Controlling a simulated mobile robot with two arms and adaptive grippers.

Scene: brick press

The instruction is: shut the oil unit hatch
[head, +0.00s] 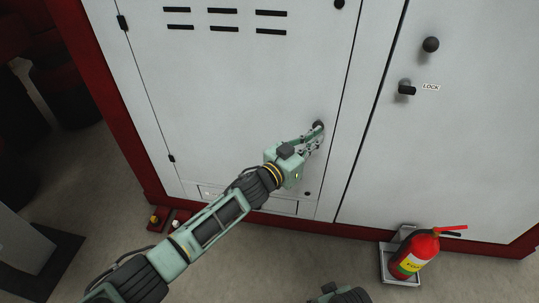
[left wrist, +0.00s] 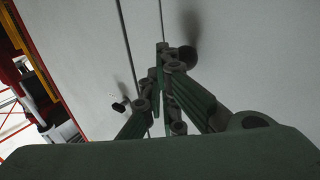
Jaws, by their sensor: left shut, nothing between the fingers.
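The oil unit hatch (head: 235,90) seems to be the large white door with dark vent slots, its hinges on the left. It looks flush with the cabinet front; I cannot tell if a small gap is left. A dark round knob (head: 318,125) sits near its right edge. My left gripper (head: 315,139) is at this knob, its fingers shut and empty. In the left wrist view the fingers (left wrist: 168,62) reach towards the panel beside a dark knob (left wrist: 188,55); I cannot tell whether they touch.
Another white door (head: 460,140) to the right has a knob (head: 431,44) and a dark handle (head: 407,90) marked LOCK. A fire extinguisher (head: 414,256) stands on the floor in front. Small pedals (head: 156,220) lie at the lower left.

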